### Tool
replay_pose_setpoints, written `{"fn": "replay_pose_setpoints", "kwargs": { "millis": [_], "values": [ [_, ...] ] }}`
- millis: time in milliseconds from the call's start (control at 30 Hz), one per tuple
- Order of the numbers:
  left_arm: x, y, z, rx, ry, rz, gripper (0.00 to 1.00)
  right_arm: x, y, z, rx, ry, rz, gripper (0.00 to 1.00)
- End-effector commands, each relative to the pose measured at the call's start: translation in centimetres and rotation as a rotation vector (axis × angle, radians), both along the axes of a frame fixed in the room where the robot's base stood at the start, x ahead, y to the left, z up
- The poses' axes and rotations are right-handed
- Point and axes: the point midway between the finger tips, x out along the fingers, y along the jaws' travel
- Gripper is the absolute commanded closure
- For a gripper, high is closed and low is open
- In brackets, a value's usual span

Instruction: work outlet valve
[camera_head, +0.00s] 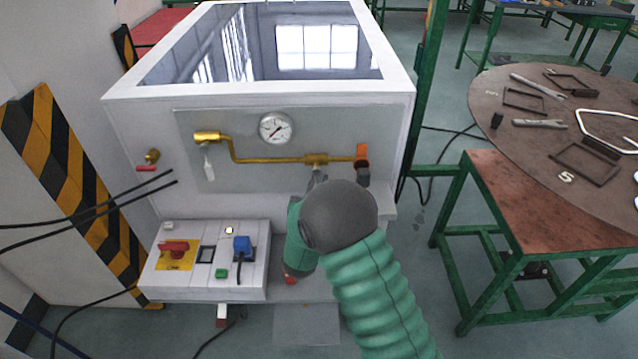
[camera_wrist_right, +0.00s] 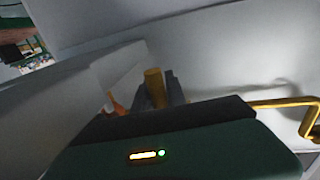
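The outlet valve, with an orange handle (camera_head: 361,152), is at the right end of the brass pipe (camera_head: 270,161) on the generator's front panel. My right gripper (camera_head: 340,176) reaches up to it from below, its grey fingertips apart just under the pipe's right end. The grey wrist hides most of the gripper. In the right wrist view the dark fingers (camera_wrist_right: 157,100) flank a brass piece (camera_wrist_right: 154,86), with the orange handle (camera_wrist_right: 114,103) just left of them. Whether they touch the valve I cannot tell. My left gripper is out of view.
A pressure gauge (camera_head: 276,128) sits above the pipe. A valve with a white handle (camera_head: 208,160) is at its left end. A control box (camera_head: 207,262) with a red switch stands below left. Cables hang at left. A round table (camera_head: 490,100) with tools stands right.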

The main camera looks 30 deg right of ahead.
Motion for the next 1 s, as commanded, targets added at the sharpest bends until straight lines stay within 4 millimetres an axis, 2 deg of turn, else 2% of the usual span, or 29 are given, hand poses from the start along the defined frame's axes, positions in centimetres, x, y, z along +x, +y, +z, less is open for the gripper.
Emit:
{"fn": "replay_pose_setpoints", "kwargs": {
  "millis": [100, 1000],
  "values": [
    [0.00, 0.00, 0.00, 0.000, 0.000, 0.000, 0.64, -0.05, -0.09, -0.04, 0.000, 0.001, -0.002, 1.00],
    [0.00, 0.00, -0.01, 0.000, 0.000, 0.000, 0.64, -0.09, 0.01, -0.09, 0.001, 0.002, -0.001, 1.00]
  ]
}}
